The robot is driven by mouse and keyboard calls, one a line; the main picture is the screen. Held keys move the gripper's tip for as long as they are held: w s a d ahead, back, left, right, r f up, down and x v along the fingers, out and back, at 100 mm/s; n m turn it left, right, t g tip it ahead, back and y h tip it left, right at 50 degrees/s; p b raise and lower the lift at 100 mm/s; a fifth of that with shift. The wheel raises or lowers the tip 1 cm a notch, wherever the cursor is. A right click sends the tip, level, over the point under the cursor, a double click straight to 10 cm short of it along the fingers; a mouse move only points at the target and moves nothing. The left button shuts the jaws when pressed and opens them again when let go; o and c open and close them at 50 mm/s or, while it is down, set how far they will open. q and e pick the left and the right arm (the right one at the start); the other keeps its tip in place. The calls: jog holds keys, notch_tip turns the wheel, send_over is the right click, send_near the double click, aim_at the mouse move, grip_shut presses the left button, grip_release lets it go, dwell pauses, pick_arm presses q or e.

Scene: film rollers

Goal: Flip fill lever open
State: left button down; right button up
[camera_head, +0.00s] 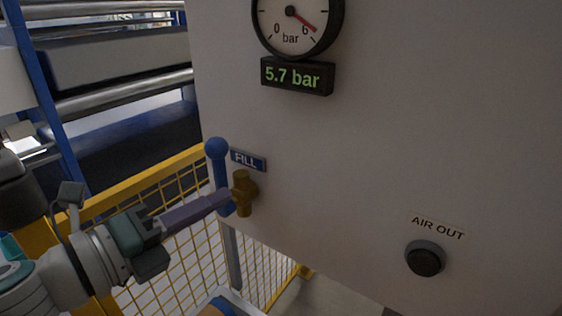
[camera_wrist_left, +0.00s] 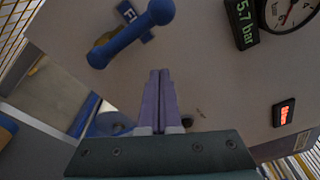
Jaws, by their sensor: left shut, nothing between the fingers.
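The fill lever (camera_head: 220,170) is blue with a ball at its top end. It stands upright beside a brass valve body (camera_head: 243,192) on the pale panel, next to a blue FILL label (camera_head: 248,160). My left gripper (camera_head: 228,195) comes in from the left, its purple fingers shut and empty. In the head view the fingertips overlap the lower part of the lever. In the left wrist view the lever (camera_wrist_left: 125,42) lies up and left of the shut fingertips (camera_wrist_left: 160,73), with a gap in the picture. Contact cannot be told. My right gripper is out of view.
A pressure gauge (camera_head: 297,18) and a green display (camera_head: 297,76) reading 5.7 bar sit above on the panel. A black AIR OUT port (camera_head: 425,258) is at lower right. A yellow mesh fence (camera_head: 165,180) stands behind my left arm. A small red-lit box (camera_wrist_left: 284,112) shows in the wrist view.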

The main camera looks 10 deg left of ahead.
pick_arm(q)
jog(key=shift+v, duration=2.2)
jog(key=shift+f, duration=0.15)
jog(key=s+d+f+m+g, duration=0.25)
jog(key=s+m+g, duration=0.2)
jog(key=m, duration=0.65)
jog(key=s+d+f+m+g+y, duration=0.1)
jog(key=s+d+f+m+g, duration=0.3)
jog(key=m, duration=0.6)
jog(key=s+d+m+g, duration=0.2)
jog(key=s+m, duration=0.4)
jog(key=m, duration=0.5)
jog(key=s+a+r+m+g+y, duration=0.1)
jog(key=s+a+r+m+y, duration=0.35)
jog(key=m, duration=0.85)
notch_tip(320, 180, up, 16)
jog(key=a+y+p, duration=0.2)
jog(key=p, duration=1.6)
jog(key=shift+s+a+r, duration=0.2)
jog(key=shift+s+a, duration=0.1)
